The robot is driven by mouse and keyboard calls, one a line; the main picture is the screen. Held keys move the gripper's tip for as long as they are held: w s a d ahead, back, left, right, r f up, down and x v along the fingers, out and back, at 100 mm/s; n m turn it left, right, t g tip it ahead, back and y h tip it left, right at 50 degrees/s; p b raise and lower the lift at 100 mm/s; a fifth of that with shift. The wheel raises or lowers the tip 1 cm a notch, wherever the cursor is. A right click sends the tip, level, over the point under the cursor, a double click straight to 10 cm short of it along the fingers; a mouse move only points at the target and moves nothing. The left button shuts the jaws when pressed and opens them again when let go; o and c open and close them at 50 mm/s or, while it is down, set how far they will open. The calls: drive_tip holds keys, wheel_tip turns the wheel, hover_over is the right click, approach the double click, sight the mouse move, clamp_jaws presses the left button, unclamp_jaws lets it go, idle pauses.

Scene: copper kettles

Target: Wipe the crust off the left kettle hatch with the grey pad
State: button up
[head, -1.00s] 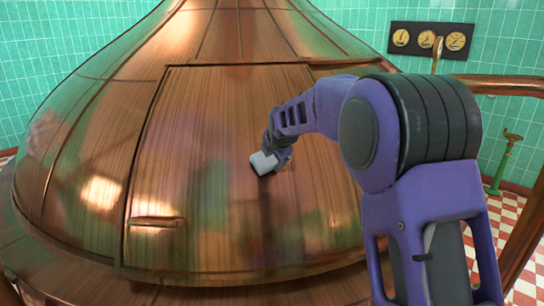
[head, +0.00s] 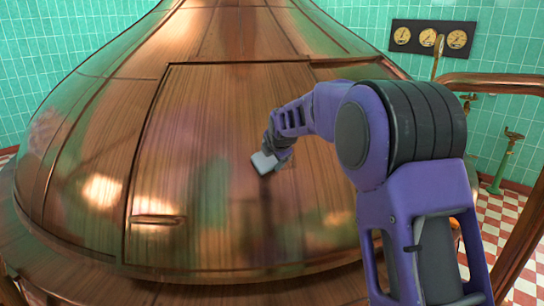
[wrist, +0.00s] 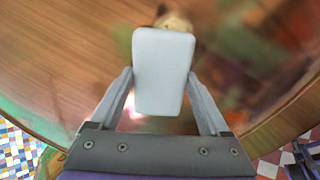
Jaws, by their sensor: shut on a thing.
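The grey pad (head: 263,162) is a light block held between the fingers of my gripper (head: 275,152). It also fills the middle of the wrist view (wrist: 163,95), with a finger of my gripper (wrist: 160,76) on each side. The hatch (head: 215,120) is a large sloping copper panel on the kettle, with a handle (head: 157,220) at lower left. The pad is in front of the hatch, right of its middle; I cannot tell whether it touches. A cream and brown patch (wrist: 175,21), perhaps the crust, shows just past the pad's far edge, partly hidden by it.
The copper kettle (head: 75,180) fills most of the head view. Wall gauges (head: 430,38) and a copper pipe (head: 500,82) are at upper right. A green stand (head: 502,165) is on the checkered floor at right.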

sight(294, 157)
drive_tip(key=shift+w+d+p, duration=0.15)
drive_tip(key=shift+w+d, duration=0.05)
drive_tip(key=shift+d, duration=0.7)
drive_tip(key=shift+w+d+p, duration=0.15)
drive_tip(key=shift+w+d, duration=0.05)
drive_tip(key=shift+d, duration=0.7)
drive_tip(key=shift+w+d+f+p, duration=0.1)
drive_tip(key=shift+w+d+p, duration=0.2)
drive_tip(key=shift+d, duration=0.6)
drive_tip(key=shift+w+d+p, duration=0.1)
drive_tip(key=shift+w+d, duration=0.25)
drive_tip(key=shift+d, duration=0.5)
drive_tip(key=shift+s+a+b, duration=0.2)
drive_tip(key=shift+a+b, duration=0.05)
drive_tip(key=shift+a, duration=0.4)
drive_tip(key=shift+s+a+b, duration=0.2)
drive_tip(key=shift+a, duration=0.45)
drive_tip(key=shift+s+a+b, duration=0.15)
drive_tip(key=shift+s+a, duration=0.1)
drive_tip(key=shift+a, duration=0.5)
drive_tip(key=shift+s+a+b, duration=0.2)
drive_tip(key=shift+s+a, duration=0.05)
drive_tip(key=shift+a, duration=0.55)
drive_tip(key=shift+s+a+b, duration=0.15)
drive_tip(key=shift+s+a, duration=0.1)
drive_tip(key=shift+a, duration=0.5)
drive_tip(key=p+v, duration=0.1)
drive_tip(key=v, duration=0.5)
